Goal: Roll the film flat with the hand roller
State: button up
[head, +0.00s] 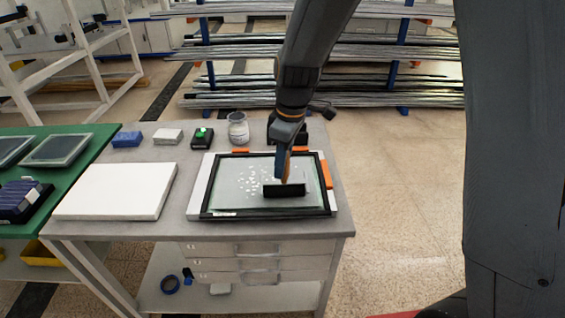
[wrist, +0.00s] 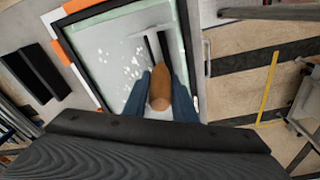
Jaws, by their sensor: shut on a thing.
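My gripper (head: 283,162) is shut on the hand roller's orange-brown handle, over the right-hand part of the framed panel. The hand roller (head: 284,190) has a black cylinder, which appears to rest on the film; exact contact is hard to tell. In the wrist view my gripper's blue fingers (wrist: 160,98) stand on both sides of the handle (wrist: 160,88). The pale greenish film (head: 230,190) lies inside a black frame (head: 203,190) and carries scattered white bubble-like patches, mostly left of the roller. They also show in the wrist view film (wrist: 112,50).
The panel lies on a grey bench (head: 180,220). A white slab (head: 115,190) lies to its left. A blue block (head: 127,139), a pale block (head: 167,136), a green-topped item (head: 202,137) and a jar (head: 238,128) stand along the back. Orange clips edge the frame. Open floor lies right.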

jog(key=shift+f, duration=0.2)
jog(key=shift+w, duration=0.1)
jog(key=shift+w+b, duration=1.25)
jog(key=shift+w, duration=5.55)
jog(key=shift+s+p, duration=2.4)
jog(key=shift+s, duration=4.55)
jog(key=shift+r+p, duration=1.8)
jog(key=shift+r, duration=0.75)
jog(key=shift+f, duration=0.1)
